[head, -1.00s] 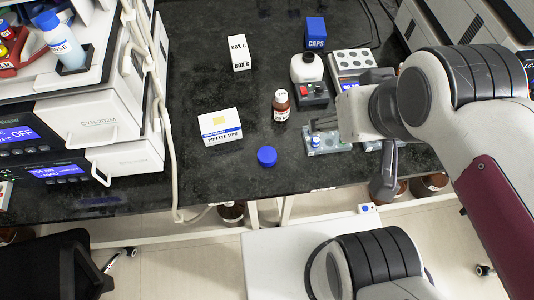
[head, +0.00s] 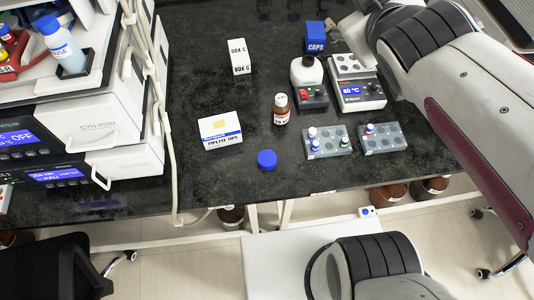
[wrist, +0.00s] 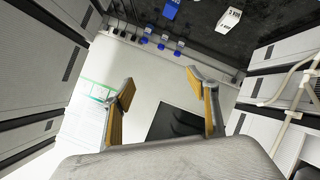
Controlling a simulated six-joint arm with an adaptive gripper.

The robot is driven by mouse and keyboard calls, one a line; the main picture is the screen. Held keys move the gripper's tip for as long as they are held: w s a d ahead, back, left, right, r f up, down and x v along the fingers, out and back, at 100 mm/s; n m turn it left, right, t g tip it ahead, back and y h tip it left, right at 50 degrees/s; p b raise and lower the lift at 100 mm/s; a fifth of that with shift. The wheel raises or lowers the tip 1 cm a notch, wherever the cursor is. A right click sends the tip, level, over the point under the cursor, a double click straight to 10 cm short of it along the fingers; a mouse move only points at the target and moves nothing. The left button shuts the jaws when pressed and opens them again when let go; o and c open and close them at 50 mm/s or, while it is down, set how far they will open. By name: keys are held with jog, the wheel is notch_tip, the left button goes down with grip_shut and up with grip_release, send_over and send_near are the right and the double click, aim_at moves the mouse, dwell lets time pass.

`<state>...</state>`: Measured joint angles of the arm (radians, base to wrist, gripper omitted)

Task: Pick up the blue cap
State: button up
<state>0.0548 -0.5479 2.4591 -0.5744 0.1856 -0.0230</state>
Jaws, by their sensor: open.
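The blue cap (head: 267,159) lies on the black bench near its front edge in the head view, right of the pipette tips box (head: 220,130). It stands clear of other things. I cannot make it out in the wrist view. My gripper (wrist: 160,82) is open and empty in the wrist view, its two orange-padded fingers spread wide. In the head view my arm reaches to the upper right and the gripper fingers are hidden or out of frame. My gripper is far from the cap.
A brown bottle (head: 281,109) stands behind the cap. Two tube racks (head: 335,149) (head: 397,143) sit to its right. A mixer (head: 312,97), a heating block (head: 361,95), a blue CAPS box (head: 314,38) and BOX C (head: 239,57) stand farther back. Bench around the cap is clear.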

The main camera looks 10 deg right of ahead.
jog(key=w+a+f+n+y, duration=0.3)
jog(key=w+a+n+y, duration=0.1)
jog(key=w+n, duration=0.4)
jog(key=n+g+y, duration=0.3)
jog(key=g+y, duration=0.7)
jog(key=y, duration=0.1)
send_near(267, 160)
jog(key=shift+w+a+r, duration=0.1)
jog(key=shift+a+r, duration=0.15)
jog(key=shift+a, duration=0.2)
jog(key=shift+s+d+f+m, duration=0.15)
jog(key=shift+s+f+m, duration=0.15)
jog(key=shift+f, duration=0.1)
jog(key=shift+x, duration=1.35)
jog(key=shift+w, duration=0.1)
